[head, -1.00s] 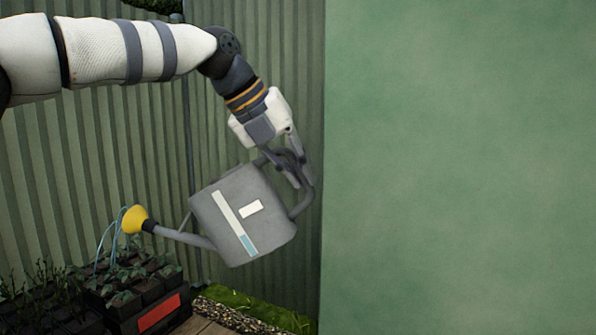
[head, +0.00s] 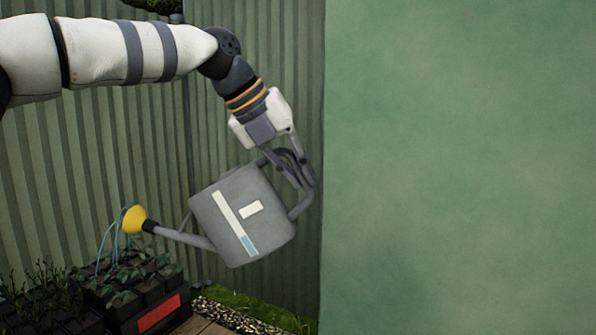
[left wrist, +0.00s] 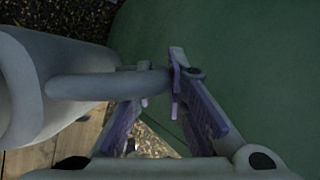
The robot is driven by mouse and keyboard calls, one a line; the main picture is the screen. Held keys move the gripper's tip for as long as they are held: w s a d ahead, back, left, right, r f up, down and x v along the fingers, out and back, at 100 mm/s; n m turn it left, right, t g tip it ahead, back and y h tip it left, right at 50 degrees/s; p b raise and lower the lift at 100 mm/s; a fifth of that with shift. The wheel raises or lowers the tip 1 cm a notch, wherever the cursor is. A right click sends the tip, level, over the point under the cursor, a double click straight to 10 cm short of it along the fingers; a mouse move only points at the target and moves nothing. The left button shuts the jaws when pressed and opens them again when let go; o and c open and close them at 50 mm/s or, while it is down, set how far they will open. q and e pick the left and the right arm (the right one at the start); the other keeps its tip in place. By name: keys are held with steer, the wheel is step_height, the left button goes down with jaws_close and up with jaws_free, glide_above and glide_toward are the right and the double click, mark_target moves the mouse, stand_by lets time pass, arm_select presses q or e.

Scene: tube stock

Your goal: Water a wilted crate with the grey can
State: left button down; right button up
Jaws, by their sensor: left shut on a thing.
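The grey watering can (head: 222,212) hangs in the air in the head view, tilted with its yellow rose (head: 135,219) to the left. Thin blue streams of water (head: 109,240) fall from the rose onto a dark crate of plants (head: 150,310) with a red label (head: 159,313). A strip on the can shows blue only at its bottom. My left gripper (head: 298,178) is shut on the can's handle (head: 302,207). In the left wrist view its fingers (left wrist: 160,90) close around the grey handle (left wrist: 108,84) beside the can body (left wrist: 40,85). My right gripper is not in view.
More dark pots with thin plants (head: 40,300) stand at the lower left. A corrugated green wall (head: 90,180) is behind. A large plain green surface (head: 460,170) fills the right side. Gravel (head: 235,318), grass and wooden boards lie below.

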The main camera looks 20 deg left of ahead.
mark_target(290, 153)
arm_select(q)
steer(key=shift+r, duration=0.35)
steer(key=shift+s+a+r+h, duration=0.1)
steer(key=shift+a+r+h, duration=0.2)
steer(key=shift+r, duration=0.4)
stand_by(1.5)
steer(key=shift+s+a+r, duration=0.1)
steer(key=shift+a+r, duration=0.1)
steer(key=shift+r, duration=0.4)
steer(key=shift+a+r+h, duration=0.1)
steer(key=shift+r+h, duration=0.15)
steer(key=shift+h, duration=0.05)
stand_by(1.4)
steer(key=shift+a+r+t, duration=0.25)
steer(key=shift+r+t, duration=0.05)
steer(key=shift+r, duration=0.2)
steer(key=shift+f, duration=0.1)
